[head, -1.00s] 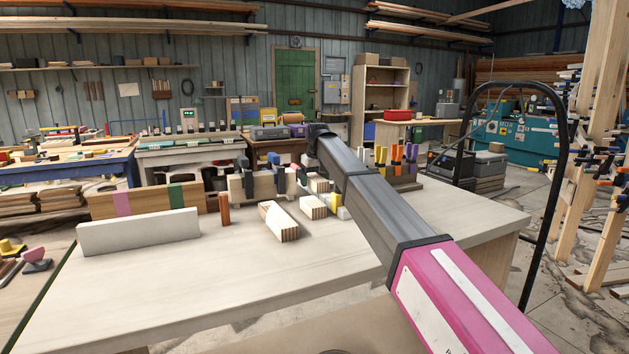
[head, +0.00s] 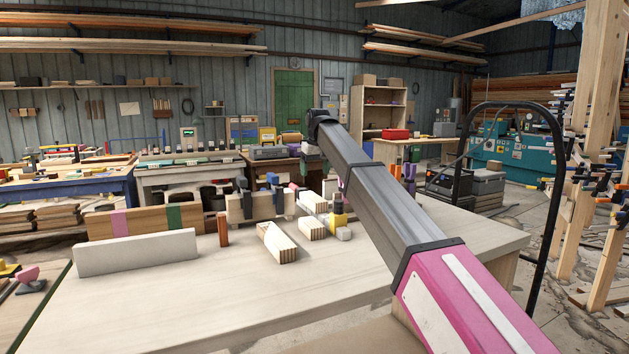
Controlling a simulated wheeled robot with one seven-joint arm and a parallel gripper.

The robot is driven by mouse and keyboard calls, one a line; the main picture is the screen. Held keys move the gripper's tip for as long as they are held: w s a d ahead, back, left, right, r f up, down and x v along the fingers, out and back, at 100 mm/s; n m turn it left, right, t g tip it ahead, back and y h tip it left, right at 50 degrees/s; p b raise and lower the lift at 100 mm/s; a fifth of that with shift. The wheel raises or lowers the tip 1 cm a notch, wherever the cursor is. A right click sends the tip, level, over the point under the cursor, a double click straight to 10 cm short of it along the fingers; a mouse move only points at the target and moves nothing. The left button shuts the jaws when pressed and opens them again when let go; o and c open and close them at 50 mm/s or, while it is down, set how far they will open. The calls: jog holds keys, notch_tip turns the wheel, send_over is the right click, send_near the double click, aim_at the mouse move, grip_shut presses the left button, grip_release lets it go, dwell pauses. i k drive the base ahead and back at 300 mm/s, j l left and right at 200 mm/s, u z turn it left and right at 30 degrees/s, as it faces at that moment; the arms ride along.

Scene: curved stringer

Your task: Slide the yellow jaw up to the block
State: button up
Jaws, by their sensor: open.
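A small yellow piece (head: 338,220), which looks like the yellow jaw, is on the pale workbench (head: 235,285), close to the left edge of my arm as I see it. A small whitish block (head: 343,234) is just in front of it. A short laminated wood block (head: 313,229) lies to its left; I cannot tell if they touch. A longer laminated piece (head: 278,243) lies further left. I cannot tell which is the task's block. My arm crosses the right half of the bench. I cannot make out my gripper; its fingers are hidden or too small.
A white board (head: 138,252) and a long wooden board with pink and green bands (head: 145,221) stand on the bench's left. A reddish-brown upright block (head: 223,230) stands beside them. Dark clamps hold a wooden piece (head: 262,206) behind. The bench front is clear.

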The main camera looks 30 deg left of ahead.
aim_at(337, 218)
jog(key=l+u, duration=0.1)
jog(key=u, duration=0.15)
jog(key=j+u, duration=0.1)
jog(key=u, duration=1.15)
